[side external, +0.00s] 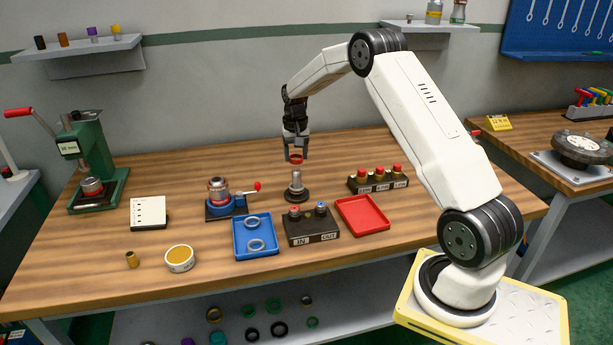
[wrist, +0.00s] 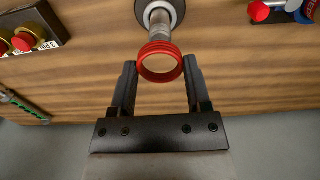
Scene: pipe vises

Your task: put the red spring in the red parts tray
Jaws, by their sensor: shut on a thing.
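My gripper (side external: 296,158) is shut on the red spring (side external: 295,157) and holds it in the air above the bench, just above and behind a grey post. In the wrist view the red spring (wrist: 160,62) shows as a red ring between the two fingertips of my gripper (wrist: 160,75). The red parts tray (side external: 363,215) lies on the bench to the right and nearer the front in the side view. It looks empty. It is not in the wrist view.
The grey post (side external: 295,184) stands on a round base below my gripper. A dark IN/OUT block (side external: 311,226) sits left of the red tray. A rack with red-topped parts (side external: 378,180) stands behind the tray. A blue tray (side external: 255,238) holds two rings.

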